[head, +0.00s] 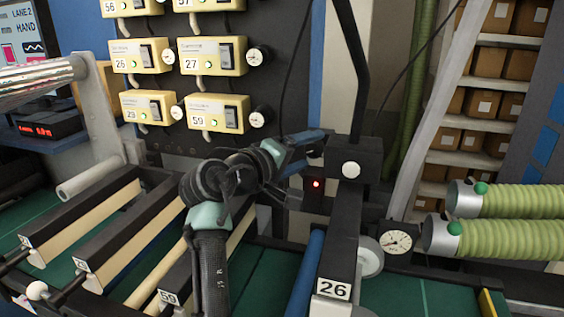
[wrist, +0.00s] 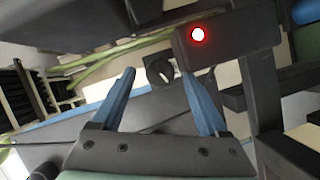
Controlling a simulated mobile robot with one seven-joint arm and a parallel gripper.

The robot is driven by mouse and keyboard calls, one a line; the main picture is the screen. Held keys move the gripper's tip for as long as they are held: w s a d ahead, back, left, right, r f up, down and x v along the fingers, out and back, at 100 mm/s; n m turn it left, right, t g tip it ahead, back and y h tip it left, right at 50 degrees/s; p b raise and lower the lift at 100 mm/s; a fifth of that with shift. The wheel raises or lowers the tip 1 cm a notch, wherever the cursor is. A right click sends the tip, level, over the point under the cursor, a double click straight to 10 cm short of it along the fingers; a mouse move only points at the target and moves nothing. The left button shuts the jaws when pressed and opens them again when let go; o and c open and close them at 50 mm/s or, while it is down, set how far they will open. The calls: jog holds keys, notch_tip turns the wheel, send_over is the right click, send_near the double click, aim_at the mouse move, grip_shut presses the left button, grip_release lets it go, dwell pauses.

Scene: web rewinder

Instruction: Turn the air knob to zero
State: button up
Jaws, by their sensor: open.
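A black round knob (wrist: 160,70) with a white pointer mark shows in the wrist view, between and beyond my fingertips. Its pointer looks slanted; any scale around it is too small to read. My gripper (head: 317,149) is open, with two blue fingers spread and nothing between them. The fingers look apart from the knob. In the head view I cannot make out this knob; my gripper and the black post are in that area.
A black box with a lit red lamp (wrist: 198,34) is close beside my right finger in the wrist view. A black post (head: 345,230) labelled 26 stands right of my gripper. A pressure gauge (head: 396,242) and green hoses (head: 515,240) are farther right. Yellow boxes (head: 217,113) with dials line the panel.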

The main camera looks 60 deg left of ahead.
jog(key=b+v, duration=0.4)
jog(key=v, duration=0.7)
jog(key=shift+s, duration=0.25)
jog(key=shift+d, duration=0.1)
